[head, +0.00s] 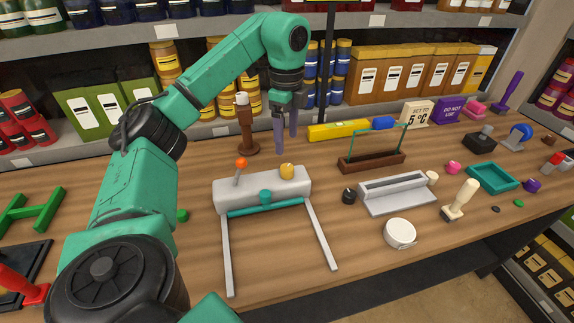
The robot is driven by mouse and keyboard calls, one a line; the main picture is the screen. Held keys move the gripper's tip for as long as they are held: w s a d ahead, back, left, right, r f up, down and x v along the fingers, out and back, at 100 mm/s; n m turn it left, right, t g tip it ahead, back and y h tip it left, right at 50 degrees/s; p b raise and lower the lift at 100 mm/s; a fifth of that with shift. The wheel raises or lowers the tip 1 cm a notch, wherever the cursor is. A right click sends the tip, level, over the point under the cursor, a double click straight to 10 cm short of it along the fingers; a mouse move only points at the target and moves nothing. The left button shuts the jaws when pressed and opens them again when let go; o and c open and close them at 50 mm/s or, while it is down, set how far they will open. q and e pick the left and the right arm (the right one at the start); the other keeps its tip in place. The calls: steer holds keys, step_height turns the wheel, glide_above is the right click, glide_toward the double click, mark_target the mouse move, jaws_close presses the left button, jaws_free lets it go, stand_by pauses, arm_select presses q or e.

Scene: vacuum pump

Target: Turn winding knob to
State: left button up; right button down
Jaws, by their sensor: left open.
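A white device (240,193) with two long pale legs and a teal crossbar stands on the wooden table in front of my left arm. On it are a yellow knob (287,172), a lever with an orange ball (241,163) and a teal knob (265,195). I cannot tell for sure which part is the winding knob. My left gripper (286,132) hangs above and behind the device, beyond the yellow knob, with its two fingers pointing down. It is open and empty, apart from the knob. My right gripper is out of view.
A brown post (245,125) stands left of my left gripper. A black knob (349,196), a white slotted block (396,194), a round white case (400,233) and a teal tray (493,177) lie to the right. Stocked shelves rise behind.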

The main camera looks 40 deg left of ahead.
arm_select(q)
glide_above(287, 167)
step_height(287, 167, down, 6)
steer(key=shift+s+r, duration=0.1)
steer(key=shift+r, duration=0.1)
steer(key=f, duration=0.3)
steer(key=shift+w+a+f+p, duration=0.2)
steer(key=shift+w+f+p, duration=0.1)
steer(key=shift+p, duration=0.1)
steer(key=shift+s+d+f, duration=0.1)
steer(key=shift+s+f, duration=0.1)
steer(key=shift+f, duration=0.1)
steer(key=shift+s+d+f, duration=0.1)
steer(key=shift+f, duration=0.1)
steer(key=c, duration=0.9)
jaws_close()
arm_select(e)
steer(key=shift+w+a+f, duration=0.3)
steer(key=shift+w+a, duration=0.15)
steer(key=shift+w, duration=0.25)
